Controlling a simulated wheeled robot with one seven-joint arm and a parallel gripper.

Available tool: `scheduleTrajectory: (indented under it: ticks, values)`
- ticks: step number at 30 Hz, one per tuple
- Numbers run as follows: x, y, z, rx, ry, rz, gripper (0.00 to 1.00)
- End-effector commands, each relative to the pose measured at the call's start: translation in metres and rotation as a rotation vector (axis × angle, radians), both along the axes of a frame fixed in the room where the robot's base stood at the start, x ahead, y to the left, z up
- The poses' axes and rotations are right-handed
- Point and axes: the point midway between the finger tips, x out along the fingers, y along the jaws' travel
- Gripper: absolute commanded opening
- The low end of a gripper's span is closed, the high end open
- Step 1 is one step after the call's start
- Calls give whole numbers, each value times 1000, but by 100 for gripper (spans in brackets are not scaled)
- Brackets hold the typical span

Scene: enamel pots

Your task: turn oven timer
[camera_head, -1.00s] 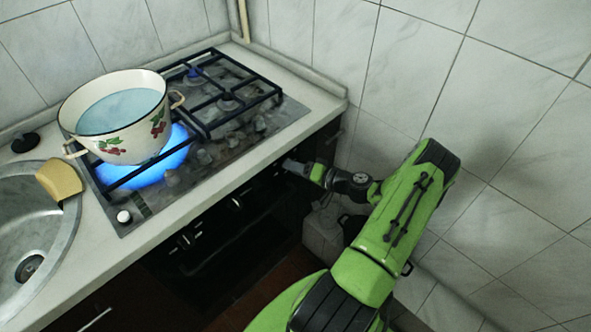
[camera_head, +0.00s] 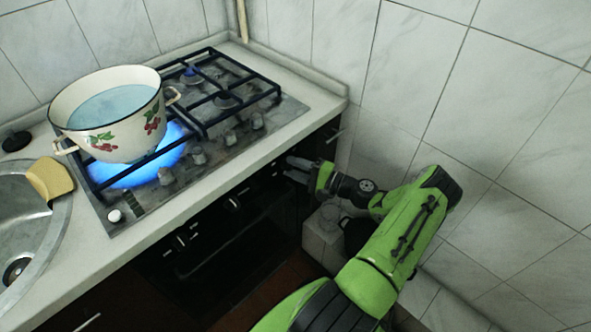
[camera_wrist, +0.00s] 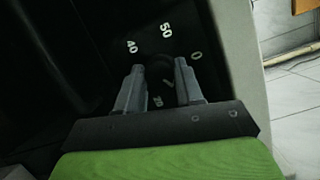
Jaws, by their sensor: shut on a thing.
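The oven timer is a dark round knob (camera_wrist: 160,72) in the wrist view, ringed by white numbers on a black panel; 40, 50 and 0 are legible. A small white mark shows low between the fingers. My gripper (camera_wrist: 159,68) has one finger on each side of the knob and is shut on it. In the head view my gripper (camera_head: 289,169) reaches the right end of the oven front (camera_head: 225,225), just under the counter edge. The knob itself is too dark and small to make out there.
A cherry-patterned enamel pot (camera_head: 110,130) of water stands over a lit blue burner on the hob (camera_head: 215,135). A yellow sponge (camera_head: 50,180) lies at the edge of the sink (camera_head: 25,225). A tiled wall (camera_head: 510,170) stands close to the right of my arm.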

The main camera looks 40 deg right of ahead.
Motion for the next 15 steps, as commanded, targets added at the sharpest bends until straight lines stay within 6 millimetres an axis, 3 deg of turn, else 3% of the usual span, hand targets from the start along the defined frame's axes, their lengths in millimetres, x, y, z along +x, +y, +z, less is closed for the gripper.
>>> scheduleTrajectory:
  ticks: [15]
  values:
    - [-1, 0, -3, 79, 11, -2, 6]
